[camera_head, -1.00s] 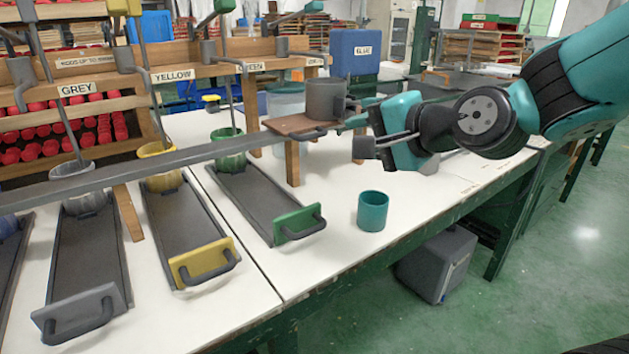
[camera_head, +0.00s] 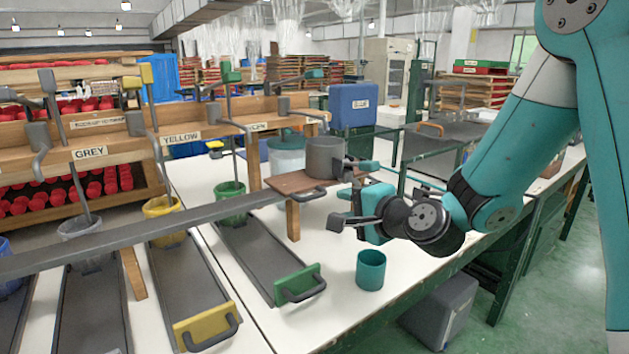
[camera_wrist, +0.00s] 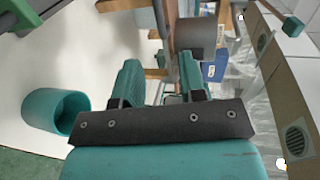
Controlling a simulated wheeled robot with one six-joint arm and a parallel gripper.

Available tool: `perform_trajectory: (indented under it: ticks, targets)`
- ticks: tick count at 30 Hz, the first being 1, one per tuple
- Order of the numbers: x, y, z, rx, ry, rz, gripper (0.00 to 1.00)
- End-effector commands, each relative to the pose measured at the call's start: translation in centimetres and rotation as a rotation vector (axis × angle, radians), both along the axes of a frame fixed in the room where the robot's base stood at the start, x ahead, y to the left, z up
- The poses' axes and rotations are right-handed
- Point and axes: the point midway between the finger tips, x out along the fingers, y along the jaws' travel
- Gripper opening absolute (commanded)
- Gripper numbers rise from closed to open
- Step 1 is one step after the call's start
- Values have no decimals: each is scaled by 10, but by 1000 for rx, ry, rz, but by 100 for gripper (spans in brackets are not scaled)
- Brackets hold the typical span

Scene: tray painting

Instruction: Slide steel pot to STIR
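The steel pot (camera_head: 325,157), a plain grey cylinder, stands upright on a brown board (camera_head: 290,183) at the right end of the long grey rail (camera_head: 130,228). My gripper (camera_head: 352,192) is just right of the pot and a little below it. In the wrist view the two teal fingers of my gripper (camera_wrist: 158,80) are apart, with nothing clearly held between them. The pot (camera_wrist: 195,38) shows there beyond the fingertips, behind the right finger. Whether a finger touches the pot or the board cannot be told. No STIR label is readable.
A teal cup (camera_head: 370,270) stands on the white table below my gripper, near the table edge. Trays with green (camera_head: 300,284) and yellow (camera_head: 206,327) fronts lie to the left. A blue box (camera_head: 353,106) and a clear tub (camera_head: 287,155) are behind.

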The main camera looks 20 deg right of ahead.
Motion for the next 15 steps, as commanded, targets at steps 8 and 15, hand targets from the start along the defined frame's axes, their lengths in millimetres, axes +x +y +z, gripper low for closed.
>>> perform_trajectory:
  ticks: [8, 15]
  targets:
    - [60, 21, -12, 0, -2, 4, 38]
    - [97, 32, -22, 0, -1, 2, 38]
